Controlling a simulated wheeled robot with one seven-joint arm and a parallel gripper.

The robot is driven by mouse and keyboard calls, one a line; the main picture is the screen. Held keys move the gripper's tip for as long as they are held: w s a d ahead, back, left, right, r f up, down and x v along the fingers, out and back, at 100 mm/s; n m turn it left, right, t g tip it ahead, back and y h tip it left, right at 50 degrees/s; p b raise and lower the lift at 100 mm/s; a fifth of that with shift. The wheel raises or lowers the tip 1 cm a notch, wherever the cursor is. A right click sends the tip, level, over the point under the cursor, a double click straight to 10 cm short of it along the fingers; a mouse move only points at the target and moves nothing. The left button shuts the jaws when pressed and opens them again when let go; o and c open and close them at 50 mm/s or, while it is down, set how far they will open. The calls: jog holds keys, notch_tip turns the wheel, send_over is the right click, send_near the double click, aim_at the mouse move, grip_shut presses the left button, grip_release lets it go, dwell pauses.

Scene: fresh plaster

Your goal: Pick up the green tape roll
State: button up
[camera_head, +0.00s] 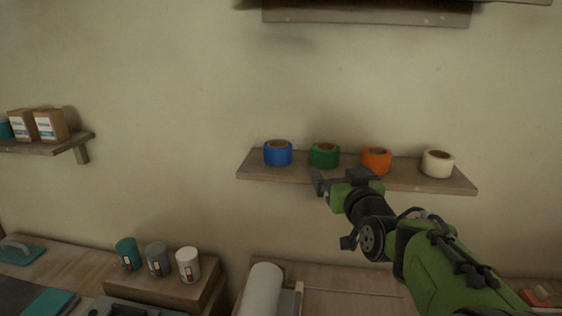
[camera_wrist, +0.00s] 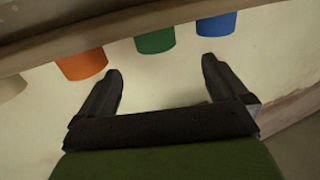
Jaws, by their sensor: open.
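The green tape roll (camera_head: 324,156) stands on the wall shelf (camera_head: 260,171) between the blue roll (camera_head: 278,154) and the orange roll (camera_head: 376,161). In the wrist view the green roll (camera_wrist: 155,40) shows at the top, beyond the gap between my fingers and nearly centred on it. My gripper (camera_head: 338,178) is open and empty, in front of the shelf edge and just below the green roll in the head view. Its two fingers (camera_wrist: 162,68) are spread wide in the wrist view and appear apart from the roll. The orange roll (camera_wrist: 82,64) is near the left finger.
A cream roll (camera_head: 437,164) stands at the shelf's right end. Another shelf (camera_head: 276,13) hangs above. Below is a bench with a white paper roll (camera_head: 262,290) and several cans (camera_head: 157,259). Boxes stand on a left shelf (camera_head: 77,138). The wall between is bare.

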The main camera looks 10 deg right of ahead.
aim_at(323, 145)
jog(key=w, duration=0.3)
jog(key=w+d+p, duration=0.1)
jog(key=w, duration=0.2)
jog(key=w+p, duration=0.1)
jog(key=w, duration=0.2)
jog(key=shift+w+d+r, duration=0.2)
jog(key=shift+d+r, duration=0.15)
jog(key=shift+d, duration=0.05)
jog(key=shift+w+p, duration=0.25)
jog(key=shift+p, duration=0.05)
jog(key=w, duration=0.1)
jog(key=w+p, duration=0.1)
jog(key=w, duration=0.2)
jog(key=shift+w+d, duration=0.3)
jog(key=shift+w, duration=0.1)
jog(key=shift+s, duration=0.2)
jog(key=shift+c, duration=1.1)
jog(key=c, duration=0.7)
